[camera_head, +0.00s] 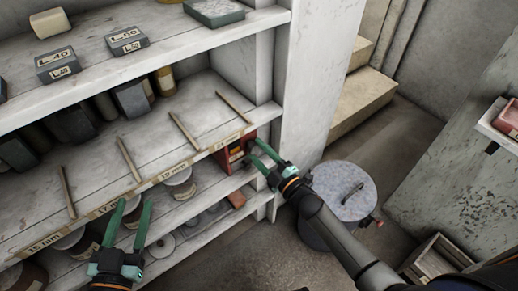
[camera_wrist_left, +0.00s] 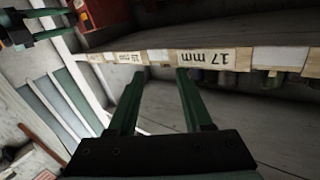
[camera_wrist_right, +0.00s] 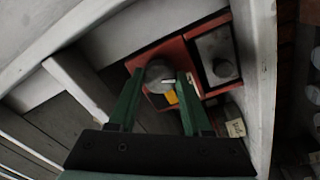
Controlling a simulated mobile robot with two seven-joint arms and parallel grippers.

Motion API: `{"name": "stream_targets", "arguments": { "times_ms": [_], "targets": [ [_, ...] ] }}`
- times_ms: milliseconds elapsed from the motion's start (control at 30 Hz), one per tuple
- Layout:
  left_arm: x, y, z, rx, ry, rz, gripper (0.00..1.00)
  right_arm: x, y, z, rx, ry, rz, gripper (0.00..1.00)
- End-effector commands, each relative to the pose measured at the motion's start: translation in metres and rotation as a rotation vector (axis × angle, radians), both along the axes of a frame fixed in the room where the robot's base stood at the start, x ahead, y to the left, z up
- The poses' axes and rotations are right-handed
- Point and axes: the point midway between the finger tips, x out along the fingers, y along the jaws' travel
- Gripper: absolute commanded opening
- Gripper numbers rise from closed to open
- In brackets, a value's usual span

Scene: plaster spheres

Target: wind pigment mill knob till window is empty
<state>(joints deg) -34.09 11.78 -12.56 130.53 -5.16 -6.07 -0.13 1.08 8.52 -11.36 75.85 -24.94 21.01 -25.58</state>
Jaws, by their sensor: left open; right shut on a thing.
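The pigment mill is a red box (camera_head: 226,157) on the lower shelf at its right end, beside the upright. Its red body (camera_wrist_right: 205,92) also shows in the right wrist view, with a round grey knob (camera_wrist_right: 158,74) and a yellow patch (camera_wrist_right: 171,97), which may be the window, partly behind my fingers. How full it is cannot be told. My right gripper (camera_head: 258,155) is shut on the knob, one finger on each side. My left gripper (camera_head: 131,222) is open and empty in front of the shelf edge, left of the mill.
The shelf edge (camera_wrist_left: 150,55) carries millimetre labels, with thin sticks lying above it. Grey labelled blocks (camera_head: 57,65) stand on the upper shelf, round tins (camera_head: 180,183) below. A round grey-topped drum (camera_head: 342,190) stands on the floor under my right arm. A wooden crate (camera_head: 437,262) is at lower right.

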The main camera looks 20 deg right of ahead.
Motion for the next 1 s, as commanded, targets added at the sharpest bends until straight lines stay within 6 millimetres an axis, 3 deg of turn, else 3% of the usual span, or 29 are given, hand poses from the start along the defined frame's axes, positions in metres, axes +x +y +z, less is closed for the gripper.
{"name": "stream_targets", "arguments": {
  "times_ms": [500,700,1000],
  "targets": [
    [-0.039,0.001,-0.112,0.002,0.485,0.037,0.5,0.0,0.001,0.001,0.454,0.166,0.0,0.0],
    [-0.059,0.0,-0.142,0.003,0.621,0.04,0.5,-0.001,0.001,0.001,0.596,0.218,-0.001,0.0],
    [-0.08,-0.001,-0.165,0.003,0.742,0.043,0.5,-0.001,0.001,0.0,0.731,0.267,0.0,0.0]
  ]
}}
